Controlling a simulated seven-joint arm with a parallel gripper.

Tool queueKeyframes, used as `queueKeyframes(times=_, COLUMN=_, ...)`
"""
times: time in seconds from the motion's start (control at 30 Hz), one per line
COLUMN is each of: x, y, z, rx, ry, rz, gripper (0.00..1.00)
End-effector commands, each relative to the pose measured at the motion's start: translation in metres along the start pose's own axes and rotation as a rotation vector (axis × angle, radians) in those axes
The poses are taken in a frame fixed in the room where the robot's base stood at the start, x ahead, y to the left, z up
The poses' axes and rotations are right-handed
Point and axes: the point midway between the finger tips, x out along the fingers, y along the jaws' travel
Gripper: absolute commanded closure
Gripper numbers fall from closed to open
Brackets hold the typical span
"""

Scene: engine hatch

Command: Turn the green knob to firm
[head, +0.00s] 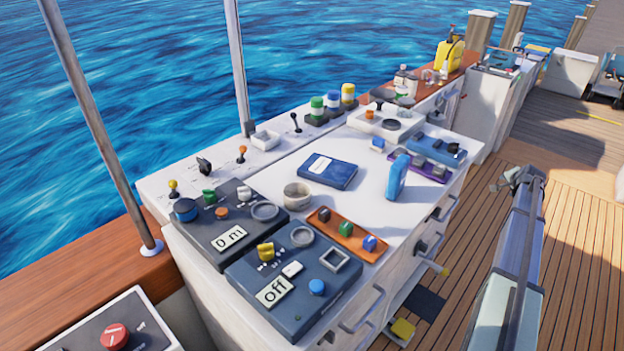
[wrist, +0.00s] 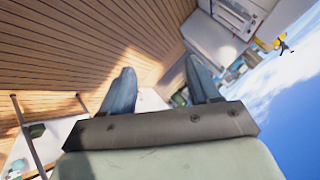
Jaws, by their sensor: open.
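Two green knobs show in the head view. One green knob (head: 345,229) is the middle of three on an orange panel (head: 325,237), between a dark knob and a blue knob. Another green knob (head: 209,196) is at the back of a dark panel (head: 222,247) whose display reads "0 m". No "firm" mark is legible. My gripper (head: 523,178) is over the deck, well right of the white console and apart from both knobs. In the wrist view my gripper (wrist: 161,88) has its two blue fingers spread with nothing between them.
A nearer dark panel (head: 330,305) reads "off". A bowl (head: 297,195), a dark blue book-like box (head: 327,171) and an upright light-blue object (head: 397,177) stand on the console. Handles project from its right side. The wooden deck (head: 567,285) has free room.

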Motion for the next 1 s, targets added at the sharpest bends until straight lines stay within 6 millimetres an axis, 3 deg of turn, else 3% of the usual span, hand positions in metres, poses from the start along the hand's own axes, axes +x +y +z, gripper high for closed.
queueKeyframes(times=0.03, x=-0.009, y=-0.026, z=-0.017, rx=-0.002, ry=0.015, rz=-0.024, gripper=0.39)
queueKeyframes(times=0.07, x=-0.015, y=-0.04, z=-0.022, rx=-0.007, ry=0.018, rz=-0.036, gripper=0.39)
queueKeyframes(times=0.17, x=-0.037, y=-0.099, z=-0.018, rx=-0.052, ry=0.007, rz=-0.077, gripper=0.39)
queueKeyframes(times=0.3, x=-0.072, y=-0.188, z=0.023, rx=-0.162, ry=-0.045, rz=-0.129, gripper=0.39)
queueKeyframes(times=0.5, x=-0.118, y=-0.281, z=0.103, rx=-0.33, ry=-0.131, rz=-0.182, gripper=0.39)
queueKeyframes(times=0.7, x=-0.163, y=-0.341, z=0.199, rx=-0.509, ry=-0.224, rz=-0.22, gripper=0.39)
queueKeyframes(times=1.0, x=-0.24, y=-0.396, z=0.343, rx=-0.79, ry=-0.357, rz=-0.275, gripper=0.39)
